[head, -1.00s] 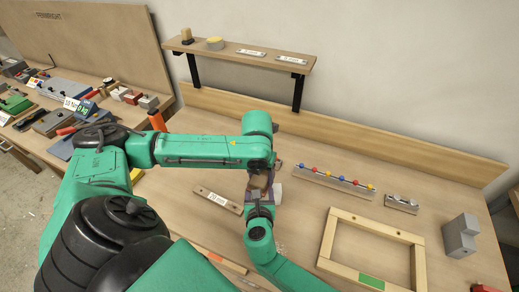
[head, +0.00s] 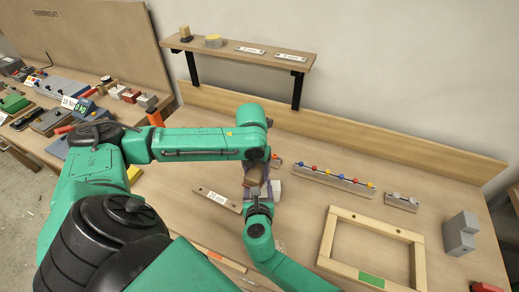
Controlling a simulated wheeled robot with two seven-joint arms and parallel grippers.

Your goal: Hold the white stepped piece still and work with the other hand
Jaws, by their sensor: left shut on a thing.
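The white stepped piece (head: 277,188) is mostly hidden behind my wrists at the middle of the bench; only a pale part shows, on the right. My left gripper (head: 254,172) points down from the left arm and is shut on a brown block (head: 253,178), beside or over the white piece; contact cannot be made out. My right gripper (head: 259,203) comes from below, close to the white piece. Its fingers are too hidden to tell whether they grip it.
A labelled wooden strip (head: 216,199) lies left of my grippers. A shelf (head: 238,54) hangs above the bench.

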